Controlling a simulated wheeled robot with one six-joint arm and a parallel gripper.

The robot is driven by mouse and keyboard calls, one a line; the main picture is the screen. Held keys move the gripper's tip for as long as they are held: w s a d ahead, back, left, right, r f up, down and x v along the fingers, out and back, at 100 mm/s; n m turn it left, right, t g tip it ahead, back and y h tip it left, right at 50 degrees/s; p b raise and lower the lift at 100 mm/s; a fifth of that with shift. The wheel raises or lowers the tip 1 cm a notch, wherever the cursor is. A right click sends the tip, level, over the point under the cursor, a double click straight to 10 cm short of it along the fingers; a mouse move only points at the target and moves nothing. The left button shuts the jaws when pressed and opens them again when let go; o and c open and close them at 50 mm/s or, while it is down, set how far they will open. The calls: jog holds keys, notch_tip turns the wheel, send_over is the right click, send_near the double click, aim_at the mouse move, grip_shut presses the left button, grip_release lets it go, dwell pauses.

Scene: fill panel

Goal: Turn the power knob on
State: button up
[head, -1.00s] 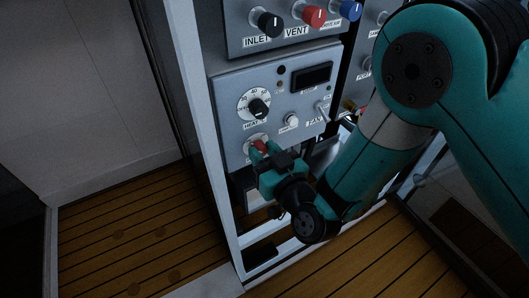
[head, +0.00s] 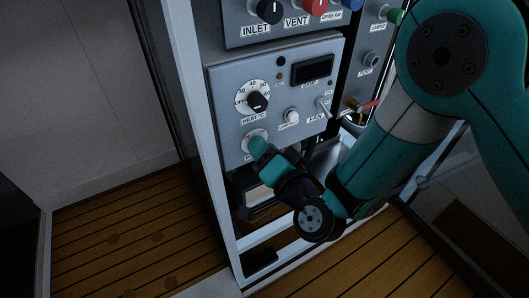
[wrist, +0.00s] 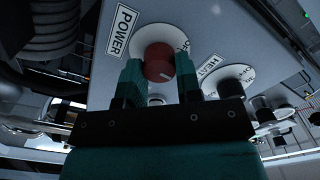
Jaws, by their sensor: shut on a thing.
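The red power knob (wrist: 159,62) shows in the wrist view on a round white dial, beside a label reading POWER. A pale mark shows on its face, toward its lower right. My gripper (wrist: 159,78) has its two teal fingers on either side of the knob, shut on it. In the head view my gripper (head: 258,146) is at the lower left of the grey panel (head: 232,122), over the power dial (head: 248,140). It hides the red knob there.
Above the power dial is the black heat knob (head: 257,101). A white knob (head: 292,115) and a fan toggle (head: 322,107) sit to its right. Black, red and blue knobs line the upper panel. A white frame post (head: 196,120) stands close on the left.

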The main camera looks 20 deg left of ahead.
jog(key=shift+w+d+f+m+b, duration=0.1)
jog(key=shift+m+b, duration=0.8)
jog(key=shift+m, duration=2.9)
jog(key=o, duration=0.9)
jog(key=shift+o, duration=0.2)
jog(key=shift+f, duration=0.1)
